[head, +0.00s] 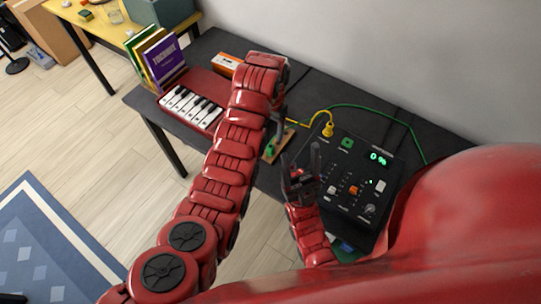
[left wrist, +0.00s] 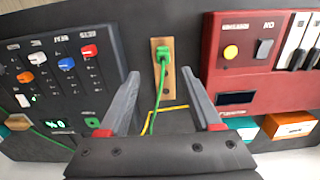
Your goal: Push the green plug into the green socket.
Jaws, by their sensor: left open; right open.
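The green plug (left wrist: 163,54) is on a small wooden block (left wrist: 161,85), with its green cable running down the picture. The block (head: 279,143) also shows in the head view, left of the black console. The green socket (head: 347,142) is on the console's upper part; it also shows in the left wrist view (left wrist: 91,121), with nothing in it. My left gripper (head: 279,119) is open above the block. In the left wrist view its fingers (left wrist: 160,78) stand either side of the plug's line, apart from it. My right gripper (head: 300,158) is open above the console's left side.
The black console (head: 385,146) has knobs, sliders and a green display. A yellow plug (head: 328,129) stands in it beside the green socket. A red keyboard (head: 195,107), books (head: 163,58) and an orange box (head: 228,65) are to the left. The green cable (head: 380,112) loops behind the console.

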